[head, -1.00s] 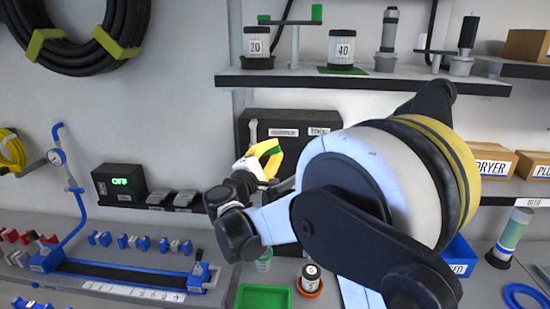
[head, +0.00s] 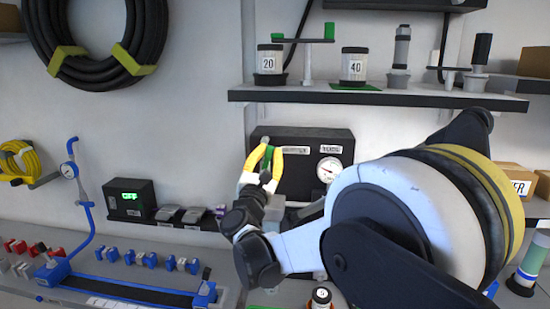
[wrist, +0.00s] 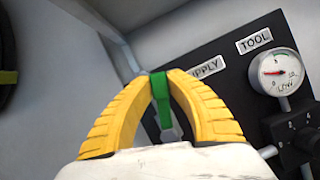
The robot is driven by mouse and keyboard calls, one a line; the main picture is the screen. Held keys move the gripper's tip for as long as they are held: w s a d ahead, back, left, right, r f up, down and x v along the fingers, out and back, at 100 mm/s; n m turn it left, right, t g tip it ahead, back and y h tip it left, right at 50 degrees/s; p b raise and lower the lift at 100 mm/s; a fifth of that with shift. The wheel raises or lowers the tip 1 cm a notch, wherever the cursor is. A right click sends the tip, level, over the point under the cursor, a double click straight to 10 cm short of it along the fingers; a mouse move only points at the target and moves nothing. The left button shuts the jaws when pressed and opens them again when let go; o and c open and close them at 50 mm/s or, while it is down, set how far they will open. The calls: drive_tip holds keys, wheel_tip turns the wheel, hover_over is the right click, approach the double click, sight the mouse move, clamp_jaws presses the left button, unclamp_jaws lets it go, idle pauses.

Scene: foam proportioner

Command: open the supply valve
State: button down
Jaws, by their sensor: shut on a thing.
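My gripper (head: 265,160) has yellow ridged fingers that stand upright in front of a black panel (head: 315,138). In the wrist view the fingers (wrist: 161,88) are closed on a green handle (wrist: 161,98), with a grey stem showing just below it. The handle is at the panel's left end, beside a label of which "PPLY" (wrist: 206,68) shows; my finger hides part of the view there. The handle's lower part and pivot are hidden by my gripper.
A "TOOL" label (wrist: 255,40) and a round gauge (wrist: 277,71) sit to the right, above a black numbered knob (wrist: 298,139). A shelf (head: 380,96) with jars overhangs the panel. A black display box (head: 131,199) with green text stands left.

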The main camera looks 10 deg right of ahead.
drive_tip(key=shift+w+a+r+n+t+y, duration=0.15)
drive_tip(key=shift+a+n+y, duration=0.2)
drive_tip(key=shift+n, duration=0.5)
drive_tip(key=shift+w+a+n+t+y, duration=0.1)
drive_tip(key=shift+a+n+t+y, duration=0.25)
drive_tip(key=shift+n, duration=0.45)
drive_tip(key=shift+w+a+r+n+y, duration=0.15)
drive_tip(key=shift+n+y, duration=0.25)
drive_tip(key=shift+n, duration=0.45)
drive_tip(key=shift+a+f, duration=0.1)
drive_tip(key=c, duration=1.3)
unclamp_jaws()
drive_tip(key=shift+s+f, duration=0.1)
drive_tip(key=v, duration=1.2)
